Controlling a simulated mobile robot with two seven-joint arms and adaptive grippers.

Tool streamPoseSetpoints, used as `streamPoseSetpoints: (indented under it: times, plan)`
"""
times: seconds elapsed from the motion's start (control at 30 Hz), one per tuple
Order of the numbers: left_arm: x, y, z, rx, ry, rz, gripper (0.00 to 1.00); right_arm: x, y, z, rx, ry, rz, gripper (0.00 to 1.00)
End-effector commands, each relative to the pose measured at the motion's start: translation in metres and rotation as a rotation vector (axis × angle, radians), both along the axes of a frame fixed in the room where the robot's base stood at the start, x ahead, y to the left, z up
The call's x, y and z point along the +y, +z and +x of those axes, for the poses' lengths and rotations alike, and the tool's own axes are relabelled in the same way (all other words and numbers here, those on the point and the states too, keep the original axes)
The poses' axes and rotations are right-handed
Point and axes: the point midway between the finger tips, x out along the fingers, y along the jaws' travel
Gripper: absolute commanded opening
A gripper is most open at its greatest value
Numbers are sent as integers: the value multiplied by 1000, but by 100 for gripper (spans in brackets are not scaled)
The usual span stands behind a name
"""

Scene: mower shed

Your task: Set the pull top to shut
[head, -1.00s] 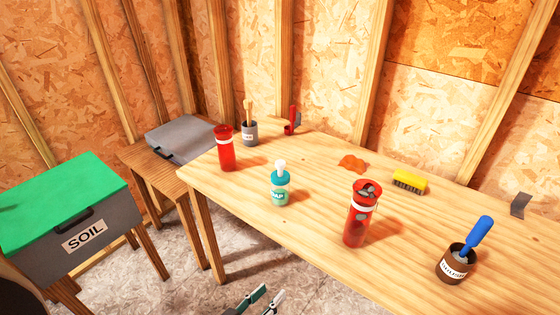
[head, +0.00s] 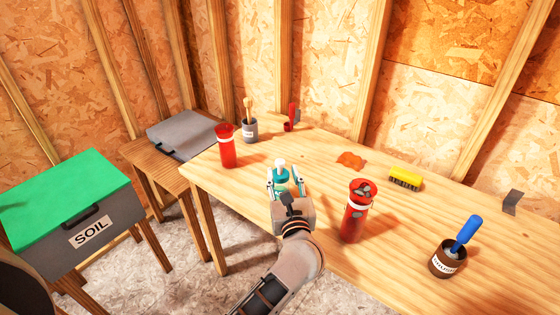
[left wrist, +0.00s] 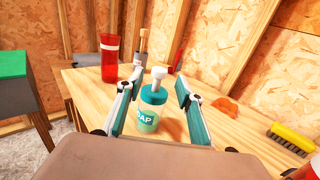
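My left gripper (head: 286,184) is open, with one finger on each side of the bottle. In the left wrist view the fingers (left wrist: 160,97) stand apart from the cap, with gaps on both sides. My right gripper is not in view.
A red tumbler (head: 227,150) stands behind and left of the bottle; another red cup (head: 354,222) with grey pieces stands close on the right. A grey pot (head: 250,130), an orange rag (head: 349,160), a yellow brush (head: 405,179) and a brown pot (head: 444,262) are farther off.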

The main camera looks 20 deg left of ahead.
Motion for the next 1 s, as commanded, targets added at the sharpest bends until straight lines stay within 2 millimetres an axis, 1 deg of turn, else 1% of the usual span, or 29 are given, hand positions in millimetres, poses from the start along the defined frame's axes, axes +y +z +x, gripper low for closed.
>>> streamPoseSetpoints:
  times: [0.03, 0.2, 0.4, 0.53, 0.77, 0.87, 0.9, 0.93, 1.0]
  plan:
    - [4, 1, 8, -3, 1, 3, 37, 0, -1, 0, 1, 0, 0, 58]
    - [16, 1, 32, -2, 0, 7, 37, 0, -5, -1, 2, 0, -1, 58]
    - [24, 0, 51, -1, 0, 6, 37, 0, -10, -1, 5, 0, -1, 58]
    - [27, 1, 56, 0, 0, 7, 37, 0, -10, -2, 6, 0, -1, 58]
    - [27, 1, 56, 0, -1, 7, 37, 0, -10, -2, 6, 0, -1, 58]
    - [27, 1, 56, 0, 0, 7, 13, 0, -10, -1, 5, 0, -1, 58]
    - [27, 1, 56, 0, -1, 7, 3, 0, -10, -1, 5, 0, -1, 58]
    - [27, 1, 56, 0, 0, 7, 0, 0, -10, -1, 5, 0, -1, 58]
    - [27, 1, 56, 0, -1, 7, 0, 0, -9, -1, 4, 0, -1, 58]
